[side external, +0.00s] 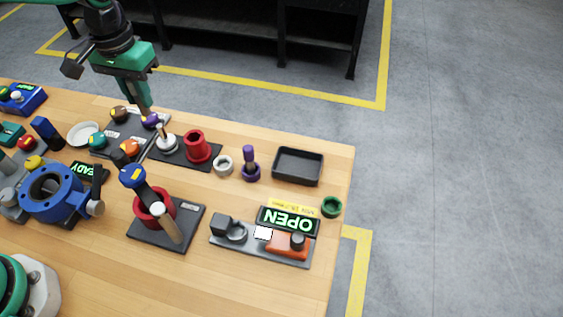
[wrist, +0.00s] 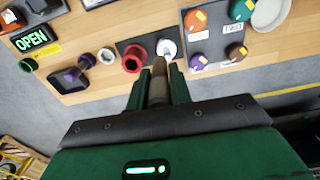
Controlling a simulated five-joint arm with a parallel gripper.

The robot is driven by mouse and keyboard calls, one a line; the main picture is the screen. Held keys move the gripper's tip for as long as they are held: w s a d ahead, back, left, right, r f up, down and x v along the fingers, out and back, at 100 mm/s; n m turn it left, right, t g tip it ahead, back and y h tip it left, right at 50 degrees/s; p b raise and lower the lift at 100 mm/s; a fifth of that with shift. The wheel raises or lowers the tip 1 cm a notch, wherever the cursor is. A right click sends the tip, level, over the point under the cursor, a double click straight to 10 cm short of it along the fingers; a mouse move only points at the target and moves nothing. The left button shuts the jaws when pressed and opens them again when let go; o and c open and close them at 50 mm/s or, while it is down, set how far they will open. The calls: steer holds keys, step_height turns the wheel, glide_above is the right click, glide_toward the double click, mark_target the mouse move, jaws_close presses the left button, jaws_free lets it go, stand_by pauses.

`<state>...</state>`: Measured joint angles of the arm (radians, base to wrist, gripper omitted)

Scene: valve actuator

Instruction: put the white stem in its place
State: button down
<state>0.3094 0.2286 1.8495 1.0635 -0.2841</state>
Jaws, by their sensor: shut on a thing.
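The white stem (side external: 160,132) stands upright, with a thin rod rising from a round white base, on a dark plate (side external: 178,157) beside a red hollow cylinder (side external: 198,147). In the wrist view the white stem (wrist: 167,48) shows just beyond the fingertips, its rod running toward them. My gripper (side external: 147,108) is at the upper end of the stem, above the back edge of the table. In the wrist view my gripper (wrist: 160,66) has its jaws shut on the stem; the exact contact is hard to see.
A panel with several coloured knobs (side external: 119,114) lies close behind and left of the stem. A pale ring (side external: 223,165), a purple stem in a collar (side external: 250,165) and a black tray (side external: 298,167) stand to the right. A red valve (side external: 155,207) with a raised handle is in front.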

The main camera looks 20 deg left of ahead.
steer(key=s+d+f, duration=0.1)
steer(key=s+d, duration=0.2)
steer(key=d, duration=0.4)
steer(key=s+d+f, duration=0.1)
steer(key=s+d, duration=0.2)
steer(key=d, duration=0.4)
glide_above(237, 234)
step_height(237, 234, down, 2)
steer(key=shift+f+m, duration=0.15)
steer(key=shift+m, duration=0.15)
steer(key=shift+f, duration=0.2)
steer(key=shift+f, duration=2.7)
steer(key=shift+f, duration=0.9)
steer(key=c, duration=1.2)
jaws_free()
